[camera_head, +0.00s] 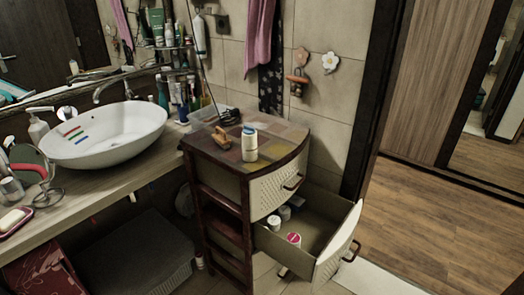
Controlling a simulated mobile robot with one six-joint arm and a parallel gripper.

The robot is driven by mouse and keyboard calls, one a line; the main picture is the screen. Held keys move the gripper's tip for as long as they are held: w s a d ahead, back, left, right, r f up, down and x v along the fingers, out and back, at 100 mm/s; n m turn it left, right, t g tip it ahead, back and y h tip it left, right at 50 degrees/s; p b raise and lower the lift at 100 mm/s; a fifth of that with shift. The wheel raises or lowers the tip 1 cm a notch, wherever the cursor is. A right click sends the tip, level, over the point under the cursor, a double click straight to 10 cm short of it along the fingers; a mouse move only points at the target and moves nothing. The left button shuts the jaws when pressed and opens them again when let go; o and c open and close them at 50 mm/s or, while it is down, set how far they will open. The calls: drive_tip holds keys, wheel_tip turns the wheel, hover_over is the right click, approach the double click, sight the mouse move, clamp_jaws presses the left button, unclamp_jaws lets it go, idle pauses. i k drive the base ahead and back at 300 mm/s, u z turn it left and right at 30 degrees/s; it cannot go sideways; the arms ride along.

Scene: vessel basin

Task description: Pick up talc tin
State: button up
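A white cylindrical container (249,143) stands upright on the tiled top of the drawer cabinet (217,158). It may be the talc tin, but its label is too small to read. Below, the open drawer (336,243) holds a white container with a red-pink top (294,240), a small white cylinder (274,223) and another pale one (284,212). I cannot tell for sure which of these is the talc tin. My gripper is not in view.
A brown wooden-looking object (222,133) and a dark item with a cord (230,117) lie near the tin-like container. The drawer juts out to the right. A white vessel basin (110,150) sits on the counter (100,185) at left. Wooden floor (430,225) is clear at right.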

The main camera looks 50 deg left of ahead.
sight(250, 143)
drive_tip(key=z, duration=0.1)
drive_tip(key=k, duration=0.7)
drive_tip(key=u, duration=4.55)
drive_tip(key=i, duration=0.15)
drive_tip(key=z, duration=1.75)
drive_tip(key=i, duration=0.5)
drive_tip(key=u, duration=0.05)
